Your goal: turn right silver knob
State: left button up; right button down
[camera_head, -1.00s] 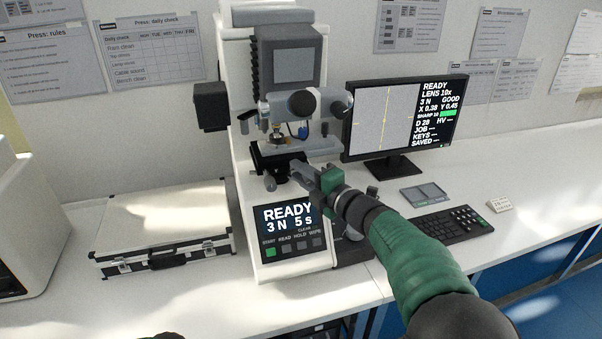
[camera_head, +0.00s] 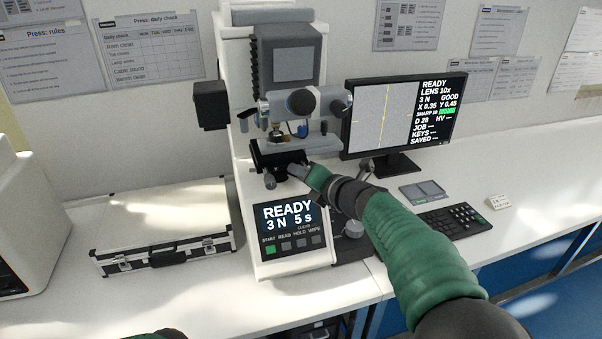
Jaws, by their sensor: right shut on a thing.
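The tester (camera_head: 276,110) is a tall white machine with a dark stage (camera_head: 275,154) at mid-height. Small knobs sit below the stage's front edge, and the left one (camera_head: 270,181) is in plain view. My right gripper (camera_head: 299,172) is shut on the right silver knob, just right of that one. The fingers and wrist hide most of the held knob.
The tester's front panel (camera_head: 290,226) reads READY 3 N 5 s, with a row of buttons below. A white case (camera_head: 163,225) lies to the left. A keyboard (camera_head: 458,218) and a small grey tray (camera_head: 424,192) lie to the right. The bench front left of the tester is clear.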

jog(key=shift+s+f, duration=0.1)
jog(key=shift+f, duration=0.35)
jog(key=c, duration=1.3)
grip_release()
jog(key=shift+o, duration=0.3)
jog(key=shift+r, duration=0.15)
jog(key=shift+r, duration=0.1)
jog(key=v, duration=1.6)
jog(key=shift+s+d, duration=0.15)
jog(key=shift+s, duration=0.05)
